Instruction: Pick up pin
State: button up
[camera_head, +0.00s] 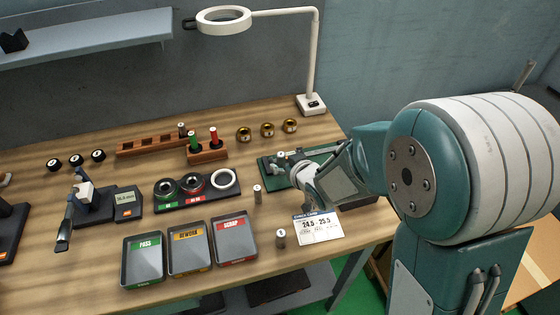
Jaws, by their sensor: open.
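Several small grey metal pins with pale tops stand upright on the wooden bench. One pin (257,194) is left of my gripper, and another pin (280,238) is nearer the front, beside the printed card. A small pin-like piece (281,156) shows at the green mat (268,175), close to my gripper; what it rests on is unclear. One more pin (183,130) stands at the wooden rack. My gripper (292,167) is open over the mat; its fingers are small and partly hidden by the wrist. No pin is visibly held.
Trays marked pass (143,278), rework (190,270) and scrap (235,256) lie in front. A gauge holder (171,206), a measuring stand (93,212), a rack (140,148) and a lamp (312,104) stand around. The card (319,235) lies near the front edge.

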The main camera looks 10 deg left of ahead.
aim_at(280, 153)
jog(key=x, duration=0.4)
jog(key=shift+w+d, duration=0.15)
jog(key=shift+w, duration=0.1)
grip_shut()
jog(key=shift+r, duration=0.15)
jog(key=shift+r, duration=0.25)
notch_tip(280, 153, up, 2)
jog(key=shift+r, duration=0.15)
jog(key=a+r+v, duration=0.1)
jog(key=r+v, duration=0.1)
jog(key=v, duration=1.5)
jog(key=shift+a, duration=0.2)
